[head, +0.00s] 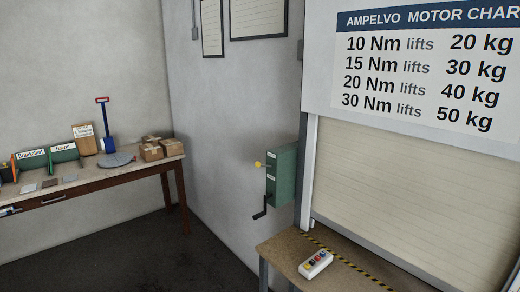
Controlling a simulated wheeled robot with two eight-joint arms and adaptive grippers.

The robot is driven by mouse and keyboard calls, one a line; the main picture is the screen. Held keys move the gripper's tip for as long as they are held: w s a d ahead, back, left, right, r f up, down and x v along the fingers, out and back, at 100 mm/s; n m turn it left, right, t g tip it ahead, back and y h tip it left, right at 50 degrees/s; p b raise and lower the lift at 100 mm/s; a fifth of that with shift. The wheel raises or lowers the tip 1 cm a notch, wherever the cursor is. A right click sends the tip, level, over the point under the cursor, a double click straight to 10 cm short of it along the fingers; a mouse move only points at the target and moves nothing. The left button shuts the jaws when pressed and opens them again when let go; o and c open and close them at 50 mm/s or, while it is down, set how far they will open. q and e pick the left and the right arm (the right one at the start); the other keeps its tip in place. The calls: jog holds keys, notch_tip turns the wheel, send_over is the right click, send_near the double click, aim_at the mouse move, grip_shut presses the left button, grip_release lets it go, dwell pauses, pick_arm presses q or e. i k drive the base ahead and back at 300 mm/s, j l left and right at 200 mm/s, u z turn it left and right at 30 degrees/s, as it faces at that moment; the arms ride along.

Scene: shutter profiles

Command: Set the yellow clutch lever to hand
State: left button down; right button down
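The yellow clutch lever (258,164) is a small yellow knob on the left side of a green box (283,175) mounted beside the shutter. A small pale label sits near the lever, too small to read. A black hand crank (261,211) hangs from the lower part of the same box. I cannot tell from here which setting the lever is in. Neither of my grippers shows in the head view.
A wooden table (290,248) with a push-button pendant (316,264) stands below the box, before the closed shutter (400,195). A long bench (105,178) with cardboard boxes (152,150) and a scale (116,160) is at left. Dark floor (130,260) between is clear.

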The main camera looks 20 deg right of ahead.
aim_at(258, 165)
jog(key=i+l, duration=0.85)
jog(key=l, duration=0.15)
